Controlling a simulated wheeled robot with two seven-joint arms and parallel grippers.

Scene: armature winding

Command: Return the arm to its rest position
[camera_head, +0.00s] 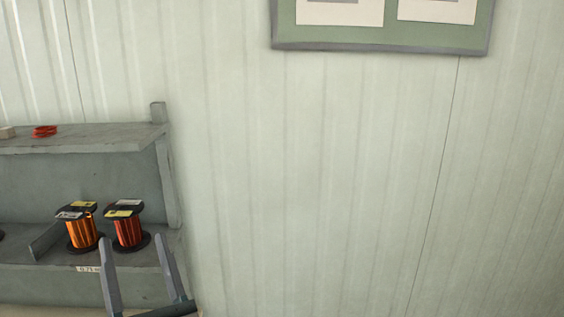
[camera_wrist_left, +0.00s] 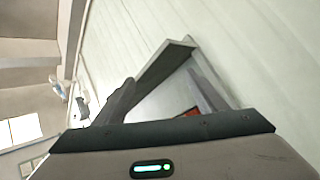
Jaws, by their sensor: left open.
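My left gripper (camera_head: 142,272) shows at the bottom left of the head view, its two grey fingers apart with nothing between them. It is in front of the lower shelf, just below and right of the dark red wire spool (camera_head: 128,230). In the left wrist view my left gripper (camera_wrist_left: 165,90) is also open and empty, with a grey shelf part (camera_wrist_left: 160,68) beyond its fingers. My right gripper is not in view.
A grey shelf unit (camera_head: 165,190) stands at the left against the pale panelled wall (camera_head: 320,190). An orange wire spool (camera_head: 82,232) stands beside the dark red one. A small red item (camera_head: 45,131) lies on the top shelf. The right side is clear.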

